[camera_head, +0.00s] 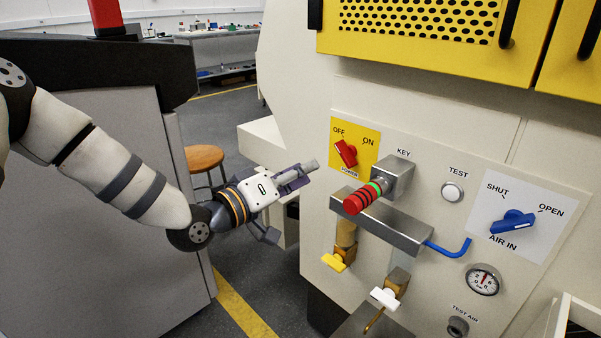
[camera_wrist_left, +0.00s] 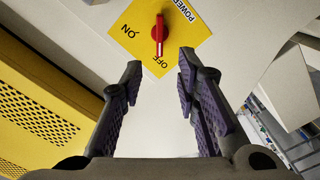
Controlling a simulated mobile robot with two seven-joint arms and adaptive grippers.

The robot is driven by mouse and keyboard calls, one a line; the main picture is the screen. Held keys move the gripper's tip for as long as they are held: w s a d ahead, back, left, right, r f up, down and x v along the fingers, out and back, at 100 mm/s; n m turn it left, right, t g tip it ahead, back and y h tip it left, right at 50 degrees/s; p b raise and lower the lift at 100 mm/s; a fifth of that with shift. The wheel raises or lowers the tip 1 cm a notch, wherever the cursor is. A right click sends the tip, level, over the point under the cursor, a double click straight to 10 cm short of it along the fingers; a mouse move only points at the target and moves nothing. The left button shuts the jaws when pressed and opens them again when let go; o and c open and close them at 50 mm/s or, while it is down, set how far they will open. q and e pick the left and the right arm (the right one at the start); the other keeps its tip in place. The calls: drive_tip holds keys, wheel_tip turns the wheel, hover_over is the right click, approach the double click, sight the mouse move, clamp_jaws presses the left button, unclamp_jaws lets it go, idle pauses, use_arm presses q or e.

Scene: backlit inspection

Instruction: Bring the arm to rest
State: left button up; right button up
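My left arm comes in from the left in the head view. Its gripper (camera_head: 290,200) is in the air, left of the control panel, with its fingers spread apart and nothing between them. In the left wrist view the gripper (camera_wrist_left: 160,68) is also open. The red power knob (camera_wrist_left: 159,35) on its yellow plate shows beyond the fingertips, apart from them. In the head view the red knob (camera_head: 346,153) has one end towards OFF. My right gripper is not in view.
A key block with a red ringed plug (camera_head: 362,198) juts from the panel above a metal ledge (camera_head: 385,222). A blue air handle (camera_head: 513,221) and gauge (camera_head: 483,280) are farther right. A stool (camera_head: 204,158) stands behind my arm. A grey cabinet (camera_head: 120,260) is below it.

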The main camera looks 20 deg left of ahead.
use_arm(q)
drive_tip(key=shift+s, duration=0.1)
idle(0.3)
drive_tip(key=s+d+f+m+g+y+p, duration=0.1)
drive_tip(key=s+d+f+g, duration=0.1)
drive_tip(key=s+f+g, duration=0.4)
drive_tip(key=s+d+f+g+p, duration=0.1)
drive_tip(key=s+d+f, duration=0.1)
drive_tip(key=s+f, duration=0.65)
drive_tip(key=s+d+f+m+g+y+p, duration=0.1)
drive_tip(key=s+d+f+g, duration=0.1)
drive_tip(key=s+f+g, duration=0.35)
drive_tip(key=s+a+f+m+g+y+p, duration=0.1)
drive_tip(key=s+a+f+g+y, duration=0.1)
drive_tip(key=s, duration=1.3)
drive_tip(key=s+a+f+m+g+y+p, duration=0.1)
drive_tip(key=s+f+g, duration=0.3)
drive_tip(key=s, duration=1.1)
drive_tip(key=shift+a+m+g+y, duration=0.4)
drive_tip(key=shift+a+g+y, duration=0.2)
drive_tip(key=shift+a, duration=0.1)
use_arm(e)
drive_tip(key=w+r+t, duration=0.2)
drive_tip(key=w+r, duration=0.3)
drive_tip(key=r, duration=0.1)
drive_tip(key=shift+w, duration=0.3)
